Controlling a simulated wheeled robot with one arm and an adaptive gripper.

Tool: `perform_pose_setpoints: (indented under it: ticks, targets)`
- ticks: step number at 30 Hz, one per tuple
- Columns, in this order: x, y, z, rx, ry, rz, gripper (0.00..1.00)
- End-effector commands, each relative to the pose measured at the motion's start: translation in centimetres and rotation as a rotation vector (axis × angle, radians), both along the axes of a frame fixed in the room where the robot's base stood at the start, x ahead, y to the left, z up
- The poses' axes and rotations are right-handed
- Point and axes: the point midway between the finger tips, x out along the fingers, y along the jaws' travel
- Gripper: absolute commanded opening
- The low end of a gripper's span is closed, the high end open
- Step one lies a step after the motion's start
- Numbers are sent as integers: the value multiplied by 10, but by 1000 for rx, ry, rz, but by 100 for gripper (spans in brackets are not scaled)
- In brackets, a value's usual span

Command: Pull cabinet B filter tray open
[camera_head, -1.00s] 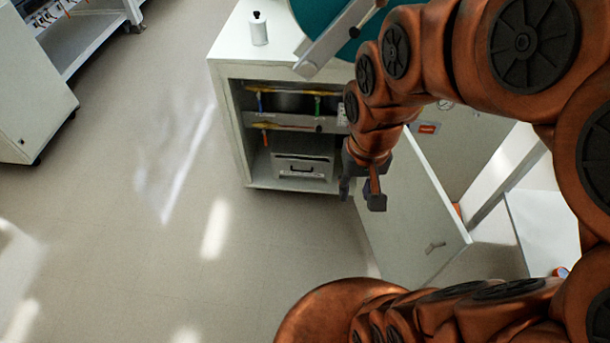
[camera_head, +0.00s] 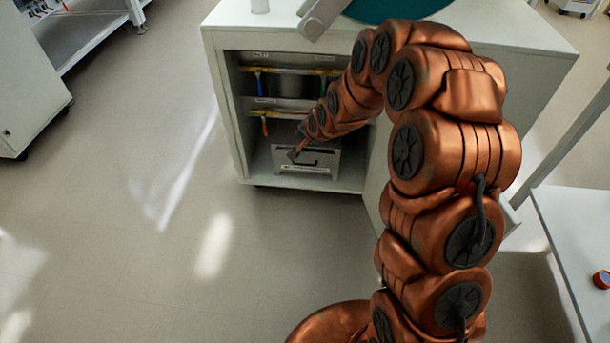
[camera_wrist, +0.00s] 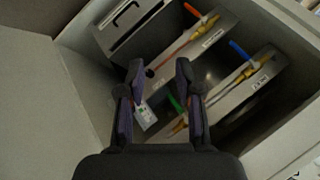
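The filter tray (camera_head: 325,172) is a light grey box front with a dark bar handle (camera_head: 300,163), low inside the open cabinet (camera_head: 238,140). It appears shut. I see no letter to confirm that this is cabinet B. My gripper (camera_head: 297,147) is small in the head view, overlapping the tray's upper left, and its fingers are hard to make out there. In the wrist view my gripper (camera_wrist: 158,72) is open with nothing between the fingers. There the tray front (camera_wrist: 142,28) and its handle (camera_wrist: 124,14) lie at the upper left, beyond and apart from the fingertips.
A white table (camera_head: 570,235) with a red-orange roll (camera_head: 601,279) is at right. The floor (camera_head: 130,250) at left is clear.

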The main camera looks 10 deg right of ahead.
Motion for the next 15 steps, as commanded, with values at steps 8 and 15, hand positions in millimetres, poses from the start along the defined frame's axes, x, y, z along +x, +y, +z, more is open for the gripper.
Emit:
perform_pose_setpoints:
  ticks: [8, 15]
  targets:
    - [63, -4, -113, 168, -153, -156, 35]
    - [100, -14, -198, 325, -290, -278, 35]
